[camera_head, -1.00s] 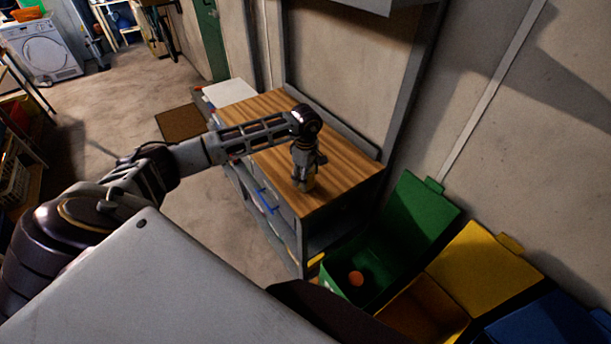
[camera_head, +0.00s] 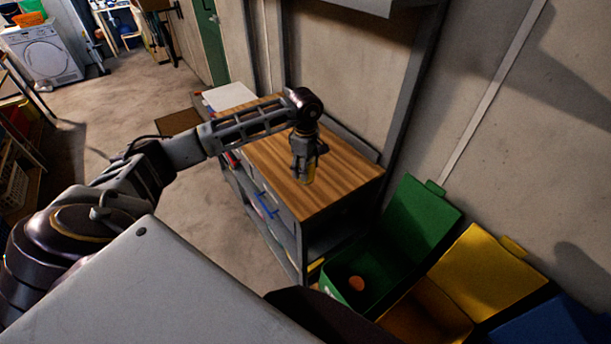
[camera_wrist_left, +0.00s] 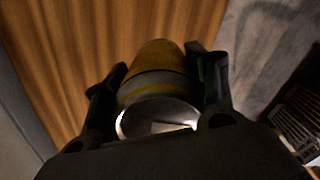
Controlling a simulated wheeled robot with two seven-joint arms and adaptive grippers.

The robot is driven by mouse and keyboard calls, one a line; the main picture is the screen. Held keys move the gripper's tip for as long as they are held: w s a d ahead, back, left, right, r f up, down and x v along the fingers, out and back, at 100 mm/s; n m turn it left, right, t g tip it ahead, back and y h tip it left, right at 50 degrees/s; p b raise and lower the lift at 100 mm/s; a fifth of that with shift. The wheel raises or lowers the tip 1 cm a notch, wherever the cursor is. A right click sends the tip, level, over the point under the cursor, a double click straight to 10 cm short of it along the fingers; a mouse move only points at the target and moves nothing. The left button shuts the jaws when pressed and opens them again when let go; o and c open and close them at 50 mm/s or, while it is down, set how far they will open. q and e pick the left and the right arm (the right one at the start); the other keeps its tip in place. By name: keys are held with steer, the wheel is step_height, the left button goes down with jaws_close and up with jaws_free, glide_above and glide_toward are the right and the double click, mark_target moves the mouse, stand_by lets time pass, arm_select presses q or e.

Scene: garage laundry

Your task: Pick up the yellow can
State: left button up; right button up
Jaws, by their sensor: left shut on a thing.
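The yellow can (camera_wrist_left: 158,56) is between the two fingers of my left gripper in the left wrist view, its shiny round end toward the camera. My left gripper (camera_head: 308,172) is shut on it, pointing down over the wooden top of the workbench (camera_head: 345,178). The can appears held above the bench top, though the exact gap is hard to tell. My right gripper is not in view.
Open green (camera_head: 422,222) and yellow (camera_head: 482,270) bins stand right of the bench, with a blue one (camera_head: 550,325) beyond. An orange round thing (camera_head: 356,283) lies in the green bin. A wall rises behind the bench. The floor (camera_head: 130,90) at left is mostly clear.

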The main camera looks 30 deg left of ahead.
arm_select(q)
steer(key=shift+r+b, duration=0.4)
steer(key=shift+r, duration=1.9)
